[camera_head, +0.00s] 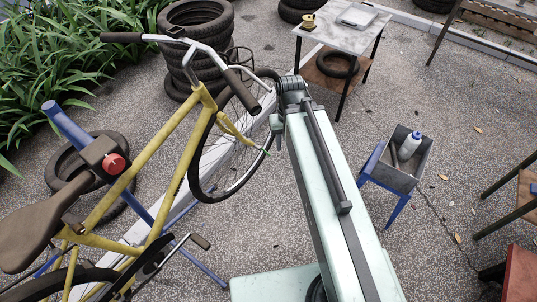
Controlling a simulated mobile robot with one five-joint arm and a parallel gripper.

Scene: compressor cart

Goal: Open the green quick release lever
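A yellow bicycle (150,165) stands at the left, held by a blue repair stand (68,127). Its front wheel (199,178) is near the middle of the view. The small green quick release lever (263,151) shows at the front wheel's hub, at the lower end of the yellow fork. It is too small to tell how it is turned. My mint-green arm reaches up the middle, just right of the wheel. Its grey end joints are beside the wheel's right edge, apart from the lever in the picture. My gripper's fingers cannot be made out there.
A blue-legged stand with a grey bin (403,177) holding a white bottle (410,146) is at the right. A table (343,32) stands behind, and stacked tyres (195,60) are behind the handlebar. Open pavement lies between the table and bin.

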